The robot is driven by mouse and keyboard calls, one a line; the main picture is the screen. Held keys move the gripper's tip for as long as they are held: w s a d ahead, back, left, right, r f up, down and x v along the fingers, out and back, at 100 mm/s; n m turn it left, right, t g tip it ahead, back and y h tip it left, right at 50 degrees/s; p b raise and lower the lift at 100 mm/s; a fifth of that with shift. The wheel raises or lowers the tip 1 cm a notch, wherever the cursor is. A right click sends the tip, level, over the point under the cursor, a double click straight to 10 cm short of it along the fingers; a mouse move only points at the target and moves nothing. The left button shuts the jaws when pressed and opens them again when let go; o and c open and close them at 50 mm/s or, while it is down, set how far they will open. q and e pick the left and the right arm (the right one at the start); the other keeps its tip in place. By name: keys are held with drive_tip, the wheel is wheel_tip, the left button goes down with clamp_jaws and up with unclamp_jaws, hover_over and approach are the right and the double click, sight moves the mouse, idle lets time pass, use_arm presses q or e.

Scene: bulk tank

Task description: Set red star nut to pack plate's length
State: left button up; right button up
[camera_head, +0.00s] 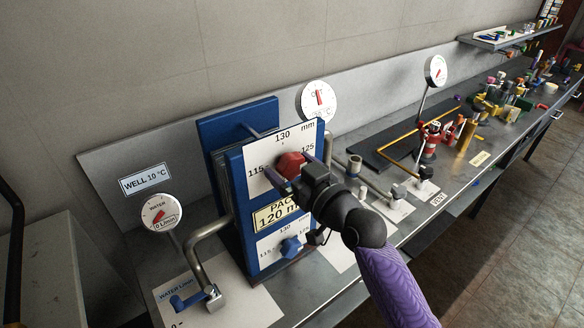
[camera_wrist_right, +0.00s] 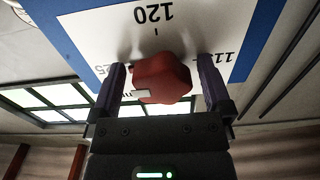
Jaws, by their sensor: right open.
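The red star nut (camera_head: 290,164) sits on the white upper scale of a blue upright plate (camera_head: 242,212). The scale shows 130 at top, 115 left and 125 right; the right wrist view shows 120 upside down above the red star nut (camera_wrist_right: 165,75). A white mark on the nut points left in that view, toward the 125 side. My right gripper (camera_head: 300,172) is around the nut, its fingers (camera_wrist_right: 161,88) open on either side with gaps. The yellow pack plate (camera_head: 275,212), partly hidden by my gripper, reads 120 mm. My left gripper is not visible.
A blue star nut (camera_head: 291,246) sits on a lower scale beneath the plate. A bent pipe with a blue water handle (camera_head: 188,301) stands left. Gauges (camera_head: 319,101) stand behind. Valves and tools crowd the bench (camera_head: 448,205) to the right.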

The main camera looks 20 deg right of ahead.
drive_tip(key=shift+c, duration=0.9)
drive_tip(key=c, duration=1)
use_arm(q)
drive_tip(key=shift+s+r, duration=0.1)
use_arm(e)
drive_tip(key=shift+c, duration=0.2)
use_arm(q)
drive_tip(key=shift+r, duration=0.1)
use_arm(e)
drive_tip(key=shift+r, duration=0.1)
